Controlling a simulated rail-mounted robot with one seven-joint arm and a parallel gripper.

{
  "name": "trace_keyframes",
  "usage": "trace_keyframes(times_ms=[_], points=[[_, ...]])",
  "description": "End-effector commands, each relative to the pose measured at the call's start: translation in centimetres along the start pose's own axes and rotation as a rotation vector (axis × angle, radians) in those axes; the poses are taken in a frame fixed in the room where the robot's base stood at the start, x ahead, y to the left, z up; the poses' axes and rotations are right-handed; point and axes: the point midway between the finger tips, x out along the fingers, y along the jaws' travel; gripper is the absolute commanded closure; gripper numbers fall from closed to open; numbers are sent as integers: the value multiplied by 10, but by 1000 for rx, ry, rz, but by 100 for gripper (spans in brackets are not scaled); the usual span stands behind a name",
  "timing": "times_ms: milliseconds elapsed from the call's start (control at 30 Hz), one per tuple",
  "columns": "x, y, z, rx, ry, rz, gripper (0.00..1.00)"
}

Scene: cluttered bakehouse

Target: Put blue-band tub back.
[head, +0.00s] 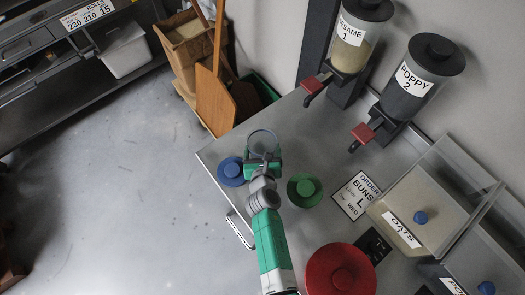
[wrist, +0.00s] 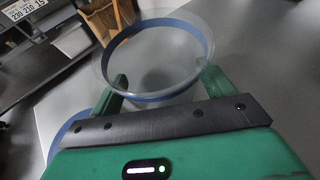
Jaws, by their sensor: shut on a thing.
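The blue-band tub (wrist: 155,93) is a clear, round, open-topped vessel with a blue band below its rim. In the wrist view it fills the space between the green fingers of my gripper (wrist: 163,82), and it looks empty. In the head view my gripper (head: 262,160) is shut on the tub (head: 262,133) near the left end of the steel counter (head: 330,125). The tub's lower part is hidden, and I cannot tell whether it touches the counter.
A blue knobbed lid (head: 230,171) lies just left of my gripper, a green one (head: 305,189) to its right, and a large red one (head: 341,270) nearer. Sesame (head: 352,45) and poppy (head: 411,88) dispensers and an oats bin (head: 425,205) stand right. Wooden paddles (head: 214,100) lean beyond the counter.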

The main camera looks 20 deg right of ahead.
Motion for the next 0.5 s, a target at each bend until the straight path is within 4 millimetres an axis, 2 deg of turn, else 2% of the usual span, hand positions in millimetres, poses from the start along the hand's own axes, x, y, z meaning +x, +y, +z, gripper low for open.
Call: trace_keyframes(times_ms=[33, 67, 133, 367, 500], points=[[1, 0, -2, 0, 0, 0, 44], [1, 0, -2, 0, 0, 0, 15], [0, 0, -1, 0, 0, 0, 1], [-1, 0, 2, 0, -1, 0, 0], [-22, -1, 4, -1, 0, 0, 0]])
